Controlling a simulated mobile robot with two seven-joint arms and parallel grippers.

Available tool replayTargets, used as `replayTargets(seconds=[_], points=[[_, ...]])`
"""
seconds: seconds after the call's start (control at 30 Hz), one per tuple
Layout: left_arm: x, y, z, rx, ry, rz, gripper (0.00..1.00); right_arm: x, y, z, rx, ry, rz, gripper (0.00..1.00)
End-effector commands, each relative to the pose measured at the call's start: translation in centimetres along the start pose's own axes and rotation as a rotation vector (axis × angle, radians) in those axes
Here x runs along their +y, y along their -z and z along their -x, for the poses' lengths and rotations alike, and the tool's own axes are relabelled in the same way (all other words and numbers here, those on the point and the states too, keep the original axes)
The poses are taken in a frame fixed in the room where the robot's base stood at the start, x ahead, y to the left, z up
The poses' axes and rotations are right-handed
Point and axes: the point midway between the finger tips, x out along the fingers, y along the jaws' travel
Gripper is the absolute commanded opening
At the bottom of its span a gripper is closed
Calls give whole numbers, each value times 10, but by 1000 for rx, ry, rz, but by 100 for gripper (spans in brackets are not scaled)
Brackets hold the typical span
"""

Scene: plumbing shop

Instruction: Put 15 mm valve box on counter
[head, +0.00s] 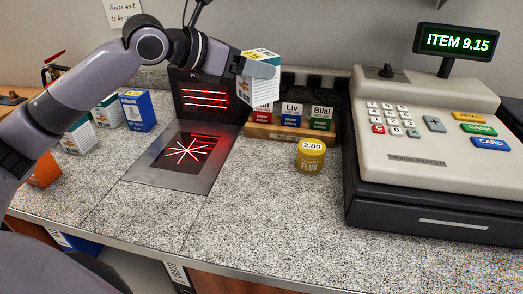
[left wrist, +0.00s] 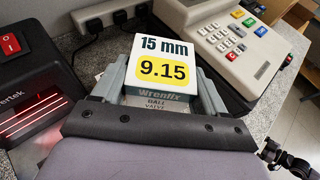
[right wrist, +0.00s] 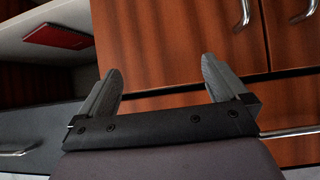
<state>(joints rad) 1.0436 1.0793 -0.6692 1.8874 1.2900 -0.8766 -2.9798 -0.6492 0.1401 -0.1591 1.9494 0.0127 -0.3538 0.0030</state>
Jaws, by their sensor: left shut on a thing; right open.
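The 15 mm valve box (head: 262,86) is white and teal with a yellow 9.15 label. My left gripper (head: 258,68) is shut on it and holds it in the air in front of the card rack, right of the upright scanner. In the left wrist view the 15 mm valve box (left wrist: 160,65) sits between both fingers, its label facing the camera. The granite counter (head: 240,225) lies below, with a wide bare stretch at the front. My right gripper (right wrist: 165,95) is open and empty, facing wooden cabinet fronts; it is not in the head view.
The scanner (head: 187,160) glows red on its flat plate and upright part. A yellow flux tin (head: 311,158) stands before the wooden card rack (head: 290,135). The cash register (head: 425,130) fills the right and its display (head: 457,41) reads ITEM 9.15. A blue box (head: 138,111) and other boxes stand left.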

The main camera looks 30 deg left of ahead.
Motion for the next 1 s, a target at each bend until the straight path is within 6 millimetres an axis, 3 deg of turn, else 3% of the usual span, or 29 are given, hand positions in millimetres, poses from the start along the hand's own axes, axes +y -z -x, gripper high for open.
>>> replayTargets(seconds=[0.03,0.2,0.4,0.63,0.83,1.0], points=[[0,18,-7,6,0,3,33,0,-3,-2,0,0,0,100],[0,59,-24,3,1,2,33,0,-6,-4,0,0,0,100],[0,98,-40,1,1,1,33,0,-8,-6,0,0,0,100],[0,116,-48,-2,0,0,33,0,-9,-6,0,0,0,100],[0,144,-60,-1,1,2,33,0,-10,-7,0,0,0,100],[0,150,-62,-3,0,0,33,0,-10,-7,0,0,0,100]])
